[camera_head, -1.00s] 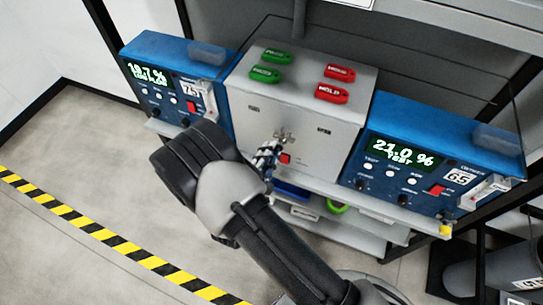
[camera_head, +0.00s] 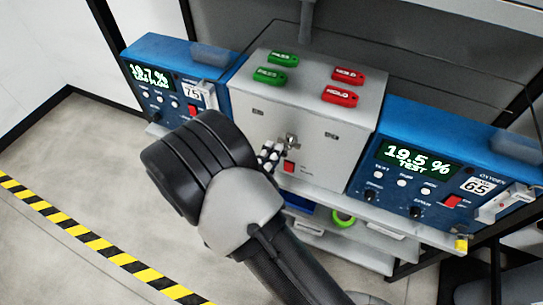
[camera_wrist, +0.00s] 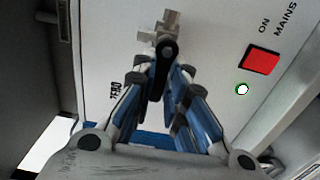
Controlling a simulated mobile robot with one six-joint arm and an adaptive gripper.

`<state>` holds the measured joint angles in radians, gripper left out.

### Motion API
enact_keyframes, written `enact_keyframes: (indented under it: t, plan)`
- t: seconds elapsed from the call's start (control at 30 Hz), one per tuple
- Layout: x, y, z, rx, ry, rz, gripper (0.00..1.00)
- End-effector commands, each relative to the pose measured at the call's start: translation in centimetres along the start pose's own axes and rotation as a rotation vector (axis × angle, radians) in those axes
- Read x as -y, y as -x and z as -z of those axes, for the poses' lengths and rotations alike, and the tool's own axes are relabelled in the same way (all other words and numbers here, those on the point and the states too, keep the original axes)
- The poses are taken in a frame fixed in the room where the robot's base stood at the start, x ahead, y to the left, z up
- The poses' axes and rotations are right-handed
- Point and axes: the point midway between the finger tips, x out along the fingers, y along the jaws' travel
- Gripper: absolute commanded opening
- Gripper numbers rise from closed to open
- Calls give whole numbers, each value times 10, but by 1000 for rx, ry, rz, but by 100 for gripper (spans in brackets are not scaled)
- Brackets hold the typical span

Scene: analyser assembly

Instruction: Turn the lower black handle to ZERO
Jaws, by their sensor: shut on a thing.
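The black handle (camera_wrist: 166,60) hangs from a metal valve fitting (camera_wrist: 168,24) on the white front panel and points roughly downward in the wrist view. The ZERO label (camera_wrist: 115,91) is on the panel to its left. My gripper (camera_wrist: 165,76), with blue-padded fingers, is shut on the handle from both sides; the fingers hide part of its lower end. In the head view my gripper (camera_head: 268,154) is at the front of the central box (camera_head: 255,115), beside the fitting (camera_head: 291,141); my arm stands in front and the handle cannot be made out there.
A red mains switch (camera_wrist: 260,58) and a green-ringed white spot (camera_wrist: 242,89) lie to the right of my gripper. Blue analysers stand left (camera_head: 155,47) and right (camera_head: 430,125); the right display (camera_head: 415,160) reads 19.5 %. Green tags (camera_head: 276,59) and red tags (camera_head: 340,96) lie on the box.

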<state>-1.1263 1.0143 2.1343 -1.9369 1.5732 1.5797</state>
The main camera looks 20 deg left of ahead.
Motion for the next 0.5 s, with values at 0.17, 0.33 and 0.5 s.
enact_keyframes:
  t: [0.17, 0.33, 0.5]
  plan:
    - [0, 0, 0, 0, -14, 1, 0]
    - [0, 0, 0, 0, -15, 1, 0]
    - [0, 0, 0, 0, -15, 1, 14]
